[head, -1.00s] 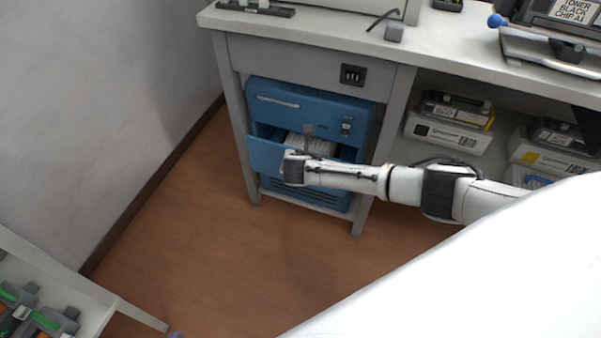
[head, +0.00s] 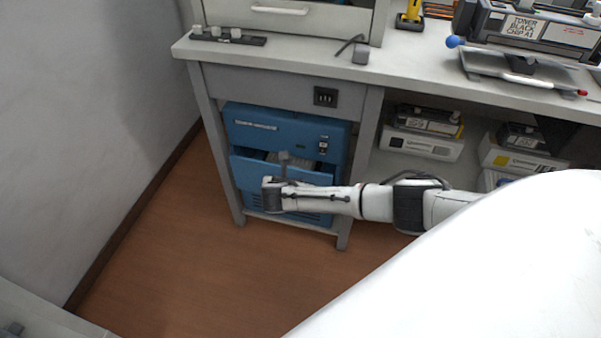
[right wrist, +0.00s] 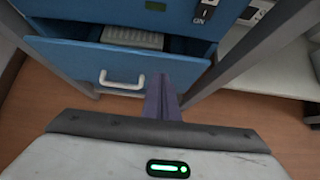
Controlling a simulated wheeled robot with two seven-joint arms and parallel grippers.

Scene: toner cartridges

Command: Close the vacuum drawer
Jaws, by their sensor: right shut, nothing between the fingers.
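The blue vacuum unit (head: 262,125) stands under the left end of the bench. Its drawer (head: 250,172) is partly open, and a pale ribbed filter block (head: 290,158) shows in the gap. In the right wrist view the drawer front (right wrist: 75,62) has a white handle (right wrist: 122,79), and the filter (right wrist: 132,38) lies behind it. My right gripper (head: 284,157) is at the drawer front. In the right wrist view its shut fingers (right wrist: 163,98) overlap the front just right of the handle; I cannot tell whether they touch it. My left gripper is out of view.
A grey bench leg (head: 356,165) stands right of the vacuum, close to my right arm. Shelves with cartridges and a white box (head: 420,144) are farther right. A wall is at the left. The brown floor (head: 200,260) in front is clear.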

